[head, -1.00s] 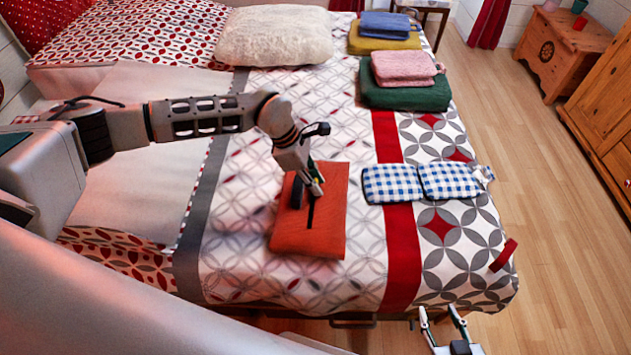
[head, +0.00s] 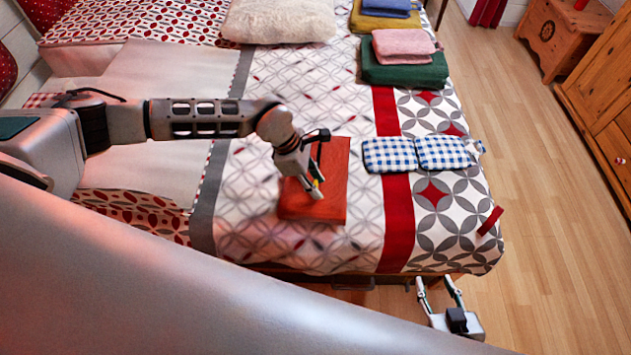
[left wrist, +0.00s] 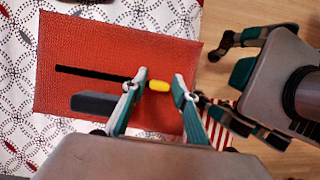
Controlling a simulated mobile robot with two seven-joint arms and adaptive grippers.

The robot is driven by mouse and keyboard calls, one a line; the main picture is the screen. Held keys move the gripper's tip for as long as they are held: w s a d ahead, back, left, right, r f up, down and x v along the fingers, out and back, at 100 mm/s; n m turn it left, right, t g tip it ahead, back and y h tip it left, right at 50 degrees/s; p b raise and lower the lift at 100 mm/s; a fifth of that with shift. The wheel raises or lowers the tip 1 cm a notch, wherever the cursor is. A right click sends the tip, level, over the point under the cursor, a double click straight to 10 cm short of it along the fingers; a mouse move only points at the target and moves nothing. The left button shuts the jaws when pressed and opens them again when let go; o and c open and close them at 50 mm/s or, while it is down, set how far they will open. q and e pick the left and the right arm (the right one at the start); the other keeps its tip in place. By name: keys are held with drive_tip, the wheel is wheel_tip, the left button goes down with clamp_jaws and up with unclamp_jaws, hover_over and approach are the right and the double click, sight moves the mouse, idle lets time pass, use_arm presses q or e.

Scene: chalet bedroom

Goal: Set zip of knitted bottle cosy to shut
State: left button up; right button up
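The knitted bottle cosy (head: 332,158) is a flat orange-red piece lying on the bed; it also shows in the left wrist view (left wrist: 75,40). Its zip (left wrist: 85,73) is a dark straight line there, running to my left gripper's fingers. A small yellow pull tab (left wrist: 159,86) shows between the fingers. My left gripper (head: 316,192) is low over the cosy's near half; in the wrist view its fingers (left wrist: 160,78) stand apart on either side of the tab, with narrow gaps. In the head view my left gripper hides the zip. My right gripper (head: 438,283) is open and empty beyond the bed's near edge.
A blue checked padded item (head: 415,154) lies to the right of the cosy. A green and pink stack (head: 405,65) and a cream pillow (head: 280,20) lie farther back. Wooden furniture (head: 600,95) stands at the right; the floor between is clear.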

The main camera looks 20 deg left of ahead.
idle(0.3)
use_arm(q)
drive_tip(key=v, duration=1.2)
